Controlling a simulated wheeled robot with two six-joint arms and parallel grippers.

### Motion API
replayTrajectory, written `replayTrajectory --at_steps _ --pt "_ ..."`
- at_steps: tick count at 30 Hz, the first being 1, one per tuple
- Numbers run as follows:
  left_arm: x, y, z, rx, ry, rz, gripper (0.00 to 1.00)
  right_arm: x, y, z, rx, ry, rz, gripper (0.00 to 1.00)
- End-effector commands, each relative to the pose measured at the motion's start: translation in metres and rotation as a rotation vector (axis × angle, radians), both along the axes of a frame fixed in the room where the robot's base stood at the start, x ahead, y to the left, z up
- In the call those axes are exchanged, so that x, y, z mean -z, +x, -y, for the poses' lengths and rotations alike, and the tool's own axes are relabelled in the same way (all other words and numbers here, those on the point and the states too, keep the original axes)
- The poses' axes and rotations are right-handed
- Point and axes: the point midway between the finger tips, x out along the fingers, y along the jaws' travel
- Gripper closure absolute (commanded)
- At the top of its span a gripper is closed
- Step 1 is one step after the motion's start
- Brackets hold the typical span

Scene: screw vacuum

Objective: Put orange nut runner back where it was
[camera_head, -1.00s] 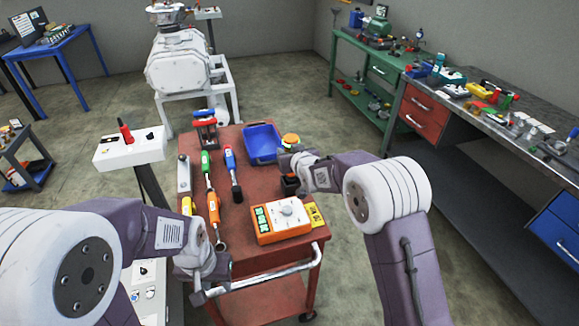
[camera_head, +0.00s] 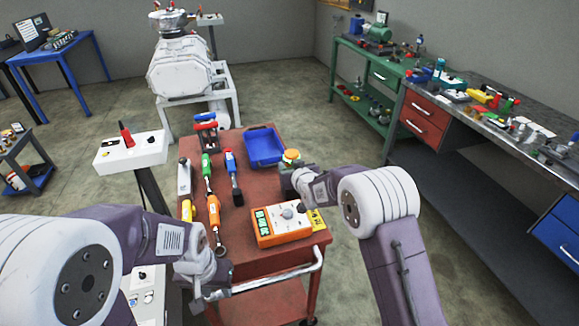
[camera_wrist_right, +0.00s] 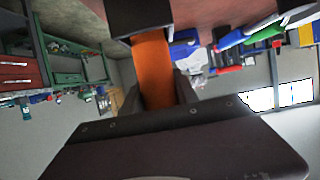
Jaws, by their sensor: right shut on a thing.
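The orange nut runner (camera_wrist_right: 155,70) is between the fingers of my right gripper (camera_wrist_right: 160,90), which is shut on it. In the head view its orange and yellow top (camera_head: 291,155) stands up above my right gripper (camera_head: 292,178), low over the right side of the red cart (camera_head: 265,195). The lower end of the nut runner is hidden behind the gripper, so I cannot tell whether it touches anything. My left gripper (camera_head: 212,285) is at the cart's front left by the handle, with nothing seen in it; its finger gap is unclear.
An orange meter box (camera_head: 280,222) lies just in front of my right gripper. A blue tray (camera_head: 263,147) is behind it. Several tools with green, blue and orange handles lie on the cart's left. A white control post (camera_head: 130,152) stands left of the cart.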

Motion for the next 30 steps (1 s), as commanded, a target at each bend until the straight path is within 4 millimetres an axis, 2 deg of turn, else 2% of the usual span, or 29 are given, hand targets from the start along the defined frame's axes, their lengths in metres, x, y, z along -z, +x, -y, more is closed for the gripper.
replayTrajectory --at_steps 3,4,6,14,17,19,21,30 --pt "0.001 0.0 0.0 0.0 0.0 0.0 0.64 0.003 -0.001 0.0 0.0 -0.001 -0.004 1.0" --pt "0.001 0.0 0.0 0.0 0.0 0.0 0.64 0.005 -0.001 0.0 0.0 -0.003 -0.01 0.56" --pt "0.001 0.0 0.0 0.0 0.0 0.0 0.64 0.005 -0.001 0.0 0.0 -0.003 -0.009 0.42" --pt "0.001 0.0 0.0 0.0 0.0 0.0 0.64 0.003 -0.001 0.0 0.0 -0.002 -0.006 0.42" --pt "-0.006 0.0 0.0 0.0 0.0 0.0 0.64 -0.004 -0.001 0.0 0.0 -0.002 -0.005 0.42" --pt "-0.018 0.0 0.0 0.0 0.0 0.0 0.64 -0.016 -0.001 0.0 0.0 -0.002 -0.005 0.42" --pt "-0.01 0.0 0.0 0.0 0.0 0.001 0.64 -0.015 -0.012 0.004 0.0 -0.001 -0.004 0.42" --pt "-0.005 0.0 0.0 0.0 0.0 0.0 0.64 -0.041 -0.074 0.024 0.0 -0.001 -0.003 0.42"
